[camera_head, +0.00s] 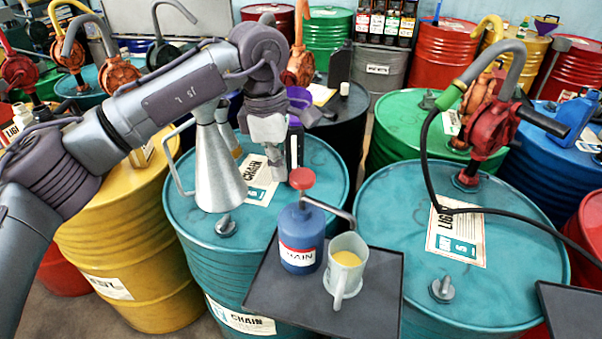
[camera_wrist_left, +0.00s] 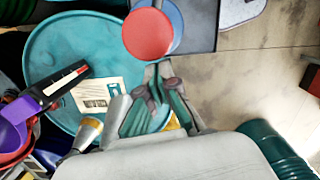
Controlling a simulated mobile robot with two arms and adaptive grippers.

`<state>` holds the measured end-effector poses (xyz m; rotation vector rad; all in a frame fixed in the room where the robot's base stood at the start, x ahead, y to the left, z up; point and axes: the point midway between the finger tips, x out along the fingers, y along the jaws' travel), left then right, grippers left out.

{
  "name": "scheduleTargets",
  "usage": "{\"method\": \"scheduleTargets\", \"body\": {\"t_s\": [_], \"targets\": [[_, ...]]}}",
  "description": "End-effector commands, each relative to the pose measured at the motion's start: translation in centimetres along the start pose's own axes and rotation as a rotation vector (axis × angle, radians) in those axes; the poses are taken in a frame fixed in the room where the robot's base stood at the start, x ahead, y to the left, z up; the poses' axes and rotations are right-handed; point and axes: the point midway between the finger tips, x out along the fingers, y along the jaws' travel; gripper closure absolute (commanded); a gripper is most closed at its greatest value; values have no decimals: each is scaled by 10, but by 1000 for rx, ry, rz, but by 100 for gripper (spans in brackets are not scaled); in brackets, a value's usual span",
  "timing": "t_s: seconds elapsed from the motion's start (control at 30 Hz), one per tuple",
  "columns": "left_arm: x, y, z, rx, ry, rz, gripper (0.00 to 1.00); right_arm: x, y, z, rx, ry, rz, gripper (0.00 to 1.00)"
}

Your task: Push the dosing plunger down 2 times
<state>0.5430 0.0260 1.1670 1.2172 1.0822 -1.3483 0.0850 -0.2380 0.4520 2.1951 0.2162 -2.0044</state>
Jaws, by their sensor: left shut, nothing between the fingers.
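The blue dosing bottle (camera_head: 301,238) stands upright on a dark tray (camera_head: 360,318). Its red plunger cap (camera_head: 302,178) sits on top with some stem showing below it. A grey spout runs right from the bottle over a translucent measuring jug (camera_head: 346,265) holding yellow liquid. My left gripper (camera_head: 276,170) points down, shut and empty, just left of the cap and a little above it in the picture. In the left wrist view the red cap (camera_wrist_left: 147,34) shows beyond the gripper (camera_wrist_left: 156,72); no contact is visible there. My right gripper is not in view.
The tray is at the front of a teal drum (camera_head: 185,215). A metal funnel can (camera_head: 220,170) stands on that drum, left of my gripper. Another teal drum (camera_head: 385,215) with a red pump (camera_head: 488,130) and black hose is at right. More drums crowd behind.

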Motion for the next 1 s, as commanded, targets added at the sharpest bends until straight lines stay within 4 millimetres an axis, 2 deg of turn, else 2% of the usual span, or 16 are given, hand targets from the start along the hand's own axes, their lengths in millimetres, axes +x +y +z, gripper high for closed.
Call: {"method": "scheduleTargets", "body": {"t_s": [0.13,0.27,0.5,0.7,0.83,1.0], "targets": [[-6,0,1,1,-1,3,100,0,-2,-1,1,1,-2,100],[-23,1,1,1,-2,4,100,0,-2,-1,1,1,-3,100],[-75,1,0,0,-2,5,100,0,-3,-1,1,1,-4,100],[-107,0,-2,-1,-1,2,100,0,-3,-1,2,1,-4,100],[-118,0,-2,1,-2,1,100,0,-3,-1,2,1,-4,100],[-120,0,-2,0,-2,-1,100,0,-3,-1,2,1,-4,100]]}}
